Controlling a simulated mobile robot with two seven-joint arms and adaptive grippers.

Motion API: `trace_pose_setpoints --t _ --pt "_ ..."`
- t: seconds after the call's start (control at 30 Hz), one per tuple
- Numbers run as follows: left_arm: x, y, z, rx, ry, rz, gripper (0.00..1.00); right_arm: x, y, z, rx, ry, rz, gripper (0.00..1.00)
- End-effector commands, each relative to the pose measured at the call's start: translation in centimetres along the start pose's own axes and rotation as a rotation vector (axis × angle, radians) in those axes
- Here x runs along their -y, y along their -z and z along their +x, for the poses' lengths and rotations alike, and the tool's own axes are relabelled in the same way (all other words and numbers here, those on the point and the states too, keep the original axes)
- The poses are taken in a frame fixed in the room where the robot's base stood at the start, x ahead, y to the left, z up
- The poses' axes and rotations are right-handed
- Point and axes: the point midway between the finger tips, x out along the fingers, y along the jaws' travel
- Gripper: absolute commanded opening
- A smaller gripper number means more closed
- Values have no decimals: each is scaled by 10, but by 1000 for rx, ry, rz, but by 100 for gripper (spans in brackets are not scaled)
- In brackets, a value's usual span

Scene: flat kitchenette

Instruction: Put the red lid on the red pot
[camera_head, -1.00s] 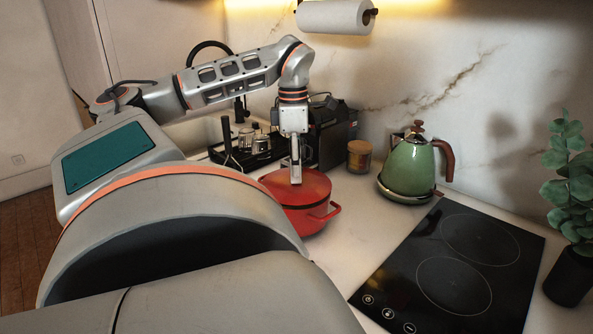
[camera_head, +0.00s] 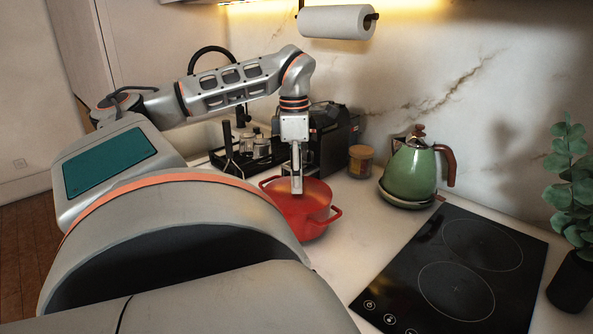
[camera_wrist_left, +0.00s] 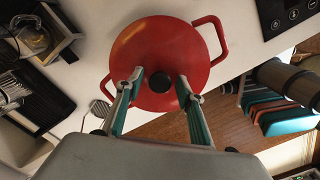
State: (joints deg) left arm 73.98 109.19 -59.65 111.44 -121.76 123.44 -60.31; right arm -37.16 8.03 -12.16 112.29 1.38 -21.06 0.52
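The red pot (camera_head: 310,229) stands on the counter to the left of the cooktop. The red lid (camera_head: 318,190) is on top of it, and I see no clear gap between them. In the left wrist view the lid (camera_wrist_left: 140,50) covers the pot, whose handles (camera_wrist_left: 218,32) stick out on both sides. The lid's black knob (camera_wrist_left: 160,83) is between the fingertips of my left gripper (camera_wrist_left: 161,78), which also shows over the lid in the head view (camera_head: 297,190). Its fingers are apart, with a gap on each side of the knob. My right gripper is out of view.
The black cooktop (camera_head: 455,265) is right of the pot. A green kettle (camera_head: 411,170) and an amber jar (camera_head: 361,160) stand behind. A black rack (camera_head: 255,150) with glass jars and a dark appliance (camera_head: 335,140) are at the back left. A plant (camera_head: 568,190) stands far right.

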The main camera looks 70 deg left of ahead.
Motion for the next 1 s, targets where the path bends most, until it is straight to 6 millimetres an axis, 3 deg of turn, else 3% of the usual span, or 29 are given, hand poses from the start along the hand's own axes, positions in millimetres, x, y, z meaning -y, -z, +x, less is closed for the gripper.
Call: trace_pose_setpoints --t 0.17,0.7,1.0 --pt "0 0 -13 0 0 -1 38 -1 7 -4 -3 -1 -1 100" --pt "-1 1 -105 -2 0 -3 38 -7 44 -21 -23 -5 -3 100" --pt "0 0 -125 -1 1 0 38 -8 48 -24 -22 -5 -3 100"
